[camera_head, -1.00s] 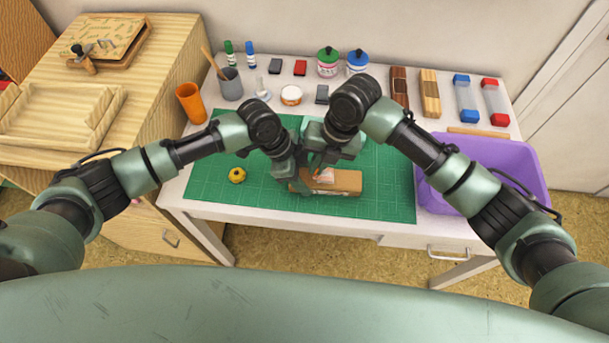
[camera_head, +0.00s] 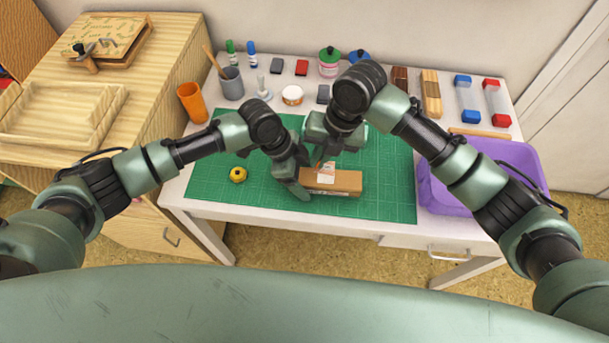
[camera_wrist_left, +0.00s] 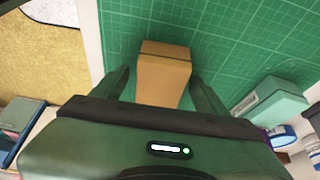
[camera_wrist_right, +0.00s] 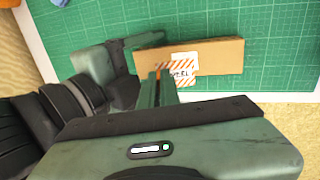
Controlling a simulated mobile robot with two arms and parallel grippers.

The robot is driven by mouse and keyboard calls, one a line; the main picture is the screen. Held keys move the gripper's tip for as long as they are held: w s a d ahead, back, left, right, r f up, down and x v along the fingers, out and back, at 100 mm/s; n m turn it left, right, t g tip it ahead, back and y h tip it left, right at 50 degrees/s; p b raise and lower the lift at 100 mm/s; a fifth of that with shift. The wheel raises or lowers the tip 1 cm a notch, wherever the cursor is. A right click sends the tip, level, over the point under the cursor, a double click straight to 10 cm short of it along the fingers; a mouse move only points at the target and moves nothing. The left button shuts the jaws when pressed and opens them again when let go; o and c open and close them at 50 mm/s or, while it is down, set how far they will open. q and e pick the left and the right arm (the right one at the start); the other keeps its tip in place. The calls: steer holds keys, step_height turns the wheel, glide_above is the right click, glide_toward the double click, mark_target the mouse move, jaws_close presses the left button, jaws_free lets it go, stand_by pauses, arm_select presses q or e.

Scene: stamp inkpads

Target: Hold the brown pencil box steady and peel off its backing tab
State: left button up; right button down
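The brown pencil box (camera_head: 338,183) lies on the green cutting mat (camera_head: 384,186); it also shows in the left wrist view (camera_wrist_left: 163,78) and right wrist view (camera_wrist_right: 222,55). My left gripper (camera_head: 300,188) is open at the box's left end, its fingers (camera_wrist_left: 163,90) on either side with gaps. My right gripper (camera_head: 325,156) is above the box's top, its fingers close together at the orange-striped backing tab (camera_wrist_right: 176,72), seemingly pinching it. A white patch shows beside the stripes. Whether the tab is still attached to the box is unclear.
A yellow tape roll (camera_head: 238,174) lies left on the mat. A purple bin (camera_head: 483,200) stands at the right. Inkpads, jars (camera_head: 329,62) and bottles line the table's back. The mat's right and front parts are clear.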

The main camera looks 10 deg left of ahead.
arm_select(q)
steer(key=shift+r, duration=0.1)
steer(key=v, duration=1.1)
steer(key=shift+a+r, duration=0.25)
steer(key=shift+r, duration=0.1)
